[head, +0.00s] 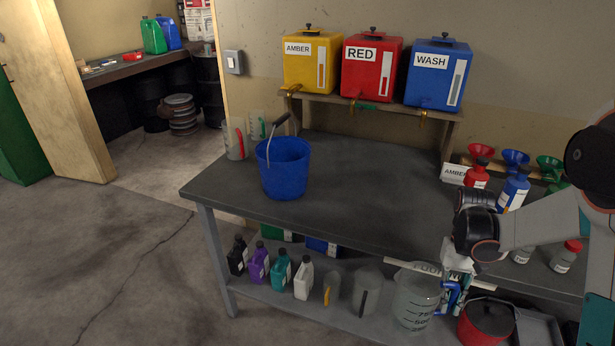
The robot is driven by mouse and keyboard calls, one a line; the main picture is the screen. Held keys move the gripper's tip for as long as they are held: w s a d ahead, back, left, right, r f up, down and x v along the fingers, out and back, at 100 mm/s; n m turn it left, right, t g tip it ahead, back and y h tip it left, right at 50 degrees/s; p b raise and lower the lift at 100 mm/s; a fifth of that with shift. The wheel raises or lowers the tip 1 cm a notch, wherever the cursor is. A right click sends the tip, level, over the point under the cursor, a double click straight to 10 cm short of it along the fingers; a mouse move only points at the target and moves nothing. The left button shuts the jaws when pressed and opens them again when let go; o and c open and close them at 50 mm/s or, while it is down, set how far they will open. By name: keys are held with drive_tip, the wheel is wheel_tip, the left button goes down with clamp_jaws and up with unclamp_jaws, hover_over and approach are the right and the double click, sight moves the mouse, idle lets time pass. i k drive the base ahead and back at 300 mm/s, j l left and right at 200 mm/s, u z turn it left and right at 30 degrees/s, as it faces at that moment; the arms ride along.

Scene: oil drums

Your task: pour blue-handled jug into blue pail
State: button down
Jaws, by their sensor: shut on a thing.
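The blue pail (284,168) stands upright on the left part of the dark workbench top, its wire bail and dark grip raised. A clear jug (414,302) with dark volume marks and a blue handle (450,298) is at the bench's front edge, lower right of the pail and well apart from it. My gripper (457,280) is shut on the jug's handle from above, and the jug looks roughly upright. I cannot tell how much liquid is in the jug. My arm hides part of the bench at right.
Amber, red and blue tanks (435,75) stand on a rear shelf. Bottles and funnels crowd the bench's right side. A lower shelf (345,318) holds bottles, jugs and a red container (487,322). The bench's middle is clear.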

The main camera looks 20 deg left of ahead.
sight(283, 155)
drive_tip(key=u, duration=1.4)
